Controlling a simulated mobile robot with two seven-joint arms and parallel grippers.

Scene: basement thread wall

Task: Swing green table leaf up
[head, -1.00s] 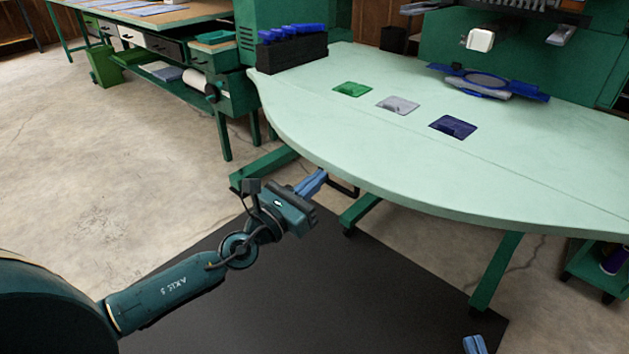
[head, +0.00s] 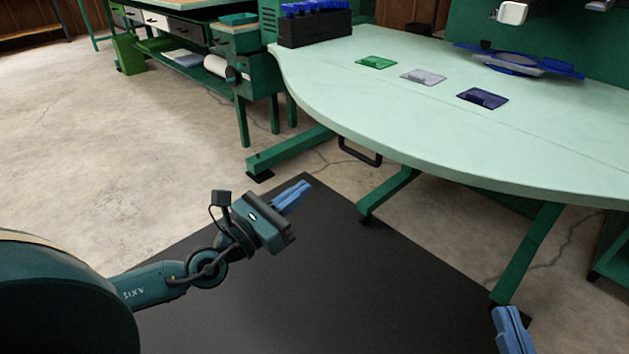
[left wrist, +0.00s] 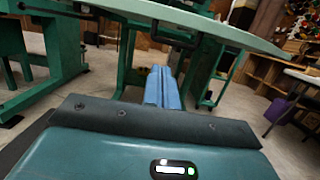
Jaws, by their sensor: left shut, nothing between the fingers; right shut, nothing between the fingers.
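The pale green table leaf (head: 420,150) spans the front of the table, with a thin seam behind it. It looks level with the top behind the seam. A dark loop handle (head: 360,152) hangs under its front-left edge. In the left wrist view the leaf's rim (left wrist: 200,24) crosses the top, seen from below. My left gripper (head: 304,186) is shut and empty, in front of and below the rim, apart from it; its blue fingers also show in the left wrist view (left wrist: 162,76). My right gripper (head: 504,312) is shut and empty at the lower right, only its fingers showing.
Green, grey and navy pieces (head: 482,98) lie on the top, with a blue round-centred frame (head: 515,64) and a black rack (head: 315,28) behind. Green legs (head: 530,250) stand under the table. A dark mat (head: 330,270) covers the floor; concrete at left is clear.

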